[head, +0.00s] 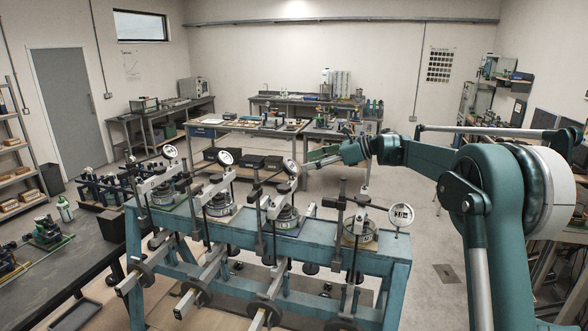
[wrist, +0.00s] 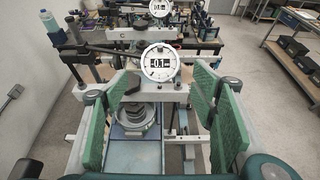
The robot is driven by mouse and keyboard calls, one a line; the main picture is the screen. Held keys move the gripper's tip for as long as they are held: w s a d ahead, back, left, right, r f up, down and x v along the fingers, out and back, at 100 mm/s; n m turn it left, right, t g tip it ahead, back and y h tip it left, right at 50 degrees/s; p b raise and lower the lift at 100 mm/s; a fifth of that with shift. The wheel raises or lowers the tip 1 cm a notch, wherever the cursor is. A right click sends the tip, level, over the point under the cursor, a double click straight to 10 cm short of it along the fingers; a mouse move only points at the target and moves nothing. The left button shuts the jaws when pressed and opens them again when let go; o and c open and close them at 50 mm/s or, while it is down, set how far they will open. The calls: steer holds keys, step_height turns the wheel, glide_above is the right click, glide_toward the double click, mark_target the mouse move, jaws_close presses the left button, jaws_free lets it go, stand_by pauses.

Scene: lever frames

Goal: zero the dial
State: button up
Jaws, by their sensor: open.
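Several lever frames stand in a row on a teal bench (head: 375,262), each with a round white dial. In the head view, my gripper (head: 312,163) is just right of the third dial from the left (head: 291,167). In the wrist view, the nearest dial (wrist: 160,62) faces me and appears to read 0.1. My gripper (wrist: 160,118) is open, its green pads wide apart and empty, with the dial beyond them. A second dial (wrist: 160,8) shows behind it, partly cut off. The rightmost dial (head: 399,217) appears to read 3.0.
The other dials are the far left one (head: 170,152) and the second one (head: 225,158). Lever arms with round weights (head: 196,293) stick out at the bench front. A dark workbench (head: 50,270) stands at left. Open floor (head: 440,240) lies right of the teal bench.

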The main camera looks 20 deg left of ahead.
mark_target(294, 167)
steer(key=shift+a, duration=0.1)
steer(key=shift+p+x, duration=0.5)
steer(key=shift+x, duration=3.3)
steer(key=shift+f, duration=0.1)
steer(key=c, duration=0.9)
